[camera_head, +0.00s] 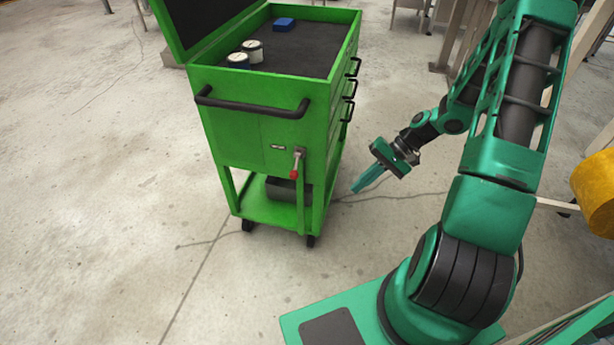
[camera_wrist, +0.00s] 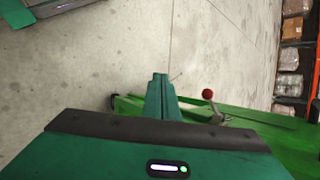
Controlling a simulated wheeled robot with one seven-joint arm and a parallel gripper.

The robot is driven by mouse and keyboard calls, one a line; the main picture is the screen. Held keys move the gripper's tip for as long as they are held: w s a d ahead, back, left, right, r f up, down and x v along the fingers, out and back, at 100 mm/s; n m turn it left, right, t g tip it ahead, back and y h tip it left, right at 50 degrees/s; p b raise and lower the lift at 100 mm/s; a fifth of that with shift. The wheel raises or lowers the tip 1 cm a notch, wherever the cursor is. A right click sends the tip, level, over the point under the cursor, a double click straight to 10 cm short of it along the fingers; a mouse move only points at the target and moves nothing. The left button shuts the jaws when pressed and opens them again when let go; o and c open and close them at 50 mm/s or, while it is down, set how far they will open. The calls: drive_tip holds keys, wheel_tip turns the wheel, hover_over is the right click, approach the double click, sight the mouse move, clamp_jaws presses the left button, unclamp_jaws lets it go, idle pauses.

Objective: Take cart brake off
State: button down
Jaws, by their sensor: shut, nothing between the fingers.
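The green cart (camera_head: 255,125) stands in the middle of the head view, its lid raised. A brake lever with a red knob (camera_head: 294,174) sits on the near face of the cart, by its right corner. The lever hangs with its knob low in the head view. In the wrist view the red knob (camera_wrist: 207,94) shows to the right of my fingers, with the cart (camera_wrist: 265,128) behind. My gripper (camera_head: 356,188) is to the right of the lever, apart from it. Its fingers (camera_wrist: 160,78) are together and empty.
A black handle bar (camera_head: 250,107) juts from the cart's near face above the lever. Two cans (camera_head: 253,51) and a blue box (camera_head: 284,24) sit on the cart top. A yellow object (camera_head: 596,190) is at the right edge. The floor left of the cart is clear.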

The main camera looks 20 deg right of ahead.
drive_tip(key=w+a+f+m+t+y, duration=0.2)
drive_tip(key=w+f+t+y, duration=0.2)
drive_tip(key=w+f, duration=0.15)
drive_tip(key=m+t, duration=0.5)
drive_tip(key=t, duration=0.2)
approach(311, 173)
drive_tip(key=shift+s+r+y, duration=0.4)
drive_tip(key=shift+s+r, duration=0.45)
drive_tip(key=shift+s, duration=0.15)
drive_tip(key=x, duration=1)
drive_tip(key=shift+a, duration=0.25)
drive_tip(key=shift+s+a+r, duration=0.45)
drive_tip(key=shift+s+a, duration=0.05)
drive_tip(key=shift+a, duration=0.15)
drive_tip(key=shift+s+a+r, duration=0.5)
drive_tip(key=shift+s+a, duration=0.05)
drive_tip(key=shift+a, duration=0.1)
